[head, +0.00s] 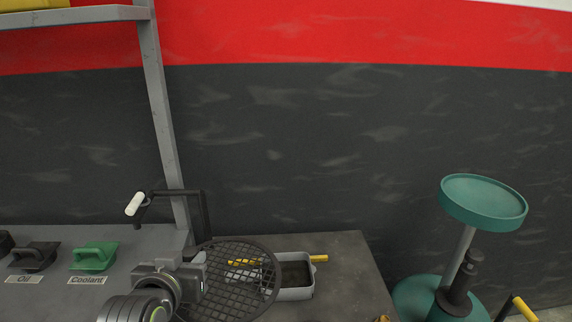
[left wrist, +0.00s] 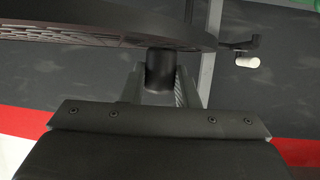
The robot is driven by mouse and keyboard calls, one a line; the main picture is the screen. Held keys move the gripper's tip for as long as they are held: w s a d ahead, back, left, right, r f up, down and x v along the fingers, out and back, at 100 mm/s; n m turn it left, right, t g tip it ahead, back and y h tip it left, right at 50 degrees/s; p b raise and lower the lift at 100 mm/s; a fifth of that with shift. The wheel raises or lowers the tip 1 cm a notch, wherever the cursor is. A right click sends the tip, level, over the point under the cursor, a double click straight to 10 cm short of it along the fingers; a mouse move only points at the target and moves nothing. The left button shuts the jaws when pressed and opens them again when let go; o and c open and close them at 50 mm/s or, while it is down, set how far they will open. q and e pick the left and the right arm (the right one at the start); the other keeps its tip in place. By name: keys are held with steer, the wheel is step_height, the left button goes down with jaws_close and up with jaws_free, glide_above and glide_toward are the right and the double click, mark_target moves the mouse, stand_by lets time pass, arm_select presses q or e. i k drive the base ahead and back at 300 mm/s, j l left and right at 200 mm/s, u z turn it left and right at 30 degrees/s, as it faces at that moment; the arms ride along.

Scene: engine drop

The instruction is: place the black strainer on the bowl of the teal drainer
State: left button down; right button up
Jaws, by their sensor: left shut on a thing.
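The black strainer (head: 236,287) is a round mesh disc with a rim, held tilted above the bench in the head view. My left gripper (head: 199,272) is shut on it at its left side. In the left wrist view the strainer (left wrist: 100,30) spans the top, and its short black stub (left wrist: 160,68) sits between the fingers of my left gripper (left wrist: 160,85). The teal drainer (head: 483,203) stands on the floor at the right, its shallow round bowl on a grey pole, well apart from the strainer. My right gripper is not in view.
The dark bench (head: 345,262) ends left of the drainer. A grey tray (head: 297,289) with a yellow handle lies partly behind the strainer. Green (head: 95,257) and black (head: 38,256) caps stand at the left. A shelf post (head: 163,110) rises behind. Air above the bowl is clear.

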mark_target(481, 195)
steer(key=i+l+z, duration=0.1)
steer(key=l, duration=0.3)
steer(key=i+l, duration=0.2)
steer(key=l, duration=0.2)
steer(key=i+l+z, duration=0.15)
steer(key=l, duration=0.3)
steer(key=i+l+z, duration=0.1)
steer(key=l, duration=0.25)
steer(key=i+l, duration=0.2)
steer(key=l, duration=0.2)
steer(key=i+l, duration=0.45)
steer(key=l, duration=0.3)
